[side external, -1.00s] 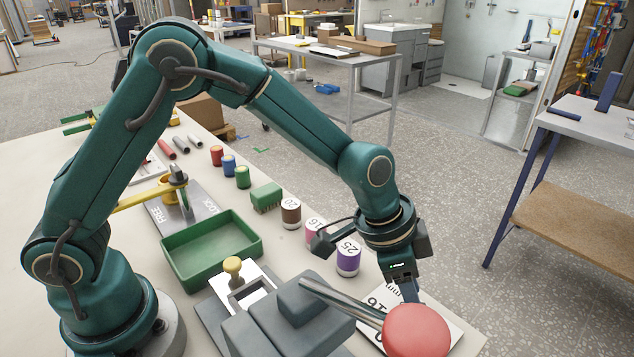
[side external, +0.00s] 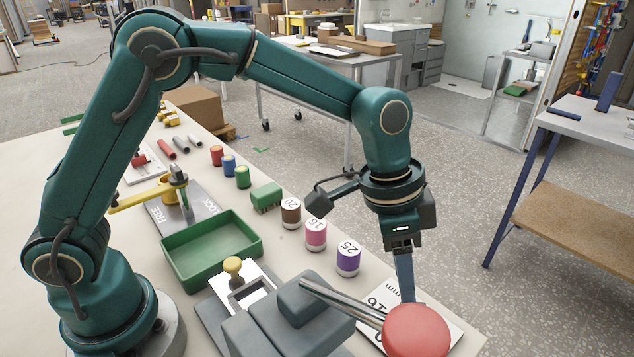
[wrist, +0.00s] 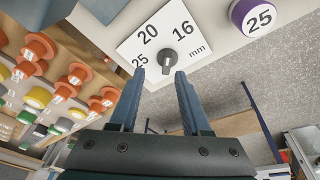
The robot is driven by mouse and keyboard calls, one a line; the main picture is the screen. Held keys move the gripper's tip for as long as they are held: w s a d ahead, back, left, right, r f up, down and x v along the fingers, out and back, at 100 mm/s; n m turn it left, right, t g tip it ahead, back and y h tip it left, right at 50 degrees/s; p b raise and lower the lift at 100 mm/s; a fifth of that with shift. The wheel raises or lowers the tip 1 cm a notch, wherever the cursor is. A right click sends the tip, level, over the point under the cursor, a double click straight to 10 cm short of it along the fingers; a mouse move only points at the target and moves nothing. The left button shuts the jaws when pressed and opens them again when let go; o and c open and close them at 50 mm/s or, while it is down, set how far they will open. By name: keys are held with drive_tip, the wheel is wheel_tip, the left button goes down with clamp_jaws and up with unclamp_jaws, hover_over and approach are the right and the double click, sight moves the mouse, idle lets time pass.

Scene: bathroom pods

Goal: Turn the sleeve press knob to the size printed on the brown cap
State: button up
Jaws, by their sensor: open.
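The brown cap (side external: 291,213) stands on the table in a row with the pink cap (side external: 316,235) and the purple cap (side external: 348,258); its top appears to read 20. The white dial plate (wrist: 133,47) carries 25, 20, 16 and "mm". The grey knob (wrist: 167,60) sits on it; which number it points at is hard to tell. My gripper (wrist: 160,76) is open, with its fingertips just short of the knob in the wrist view and the knob lying between their lines. In the side view the red ball hides the fingertips and the knob.
The press's metal lever with its red ball (side external: 416,331) crosses in front of the plate. The grey press body (side external: 285,325) stands to its left. A green tray (side external: 212,248) and a yellow-handled clamp (side external: 145,197) stand farther left.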

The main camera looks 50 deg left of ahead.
drive_tip(key=shift+w+g+y, duration=0.6)
drive_tip(key=shift+w+y, duration=0.1)
drive_tip(key=shift+y, duration=0.4)
drive_tip(key=shift+w+d+f, duration=0.1)
drive_tip(key=shift+d+f, duration=0.05)
drive_tip(key=shift+f, duration=2.9)
drive_tip(key=shift+d, duration=0.1)
clamp_jaws()
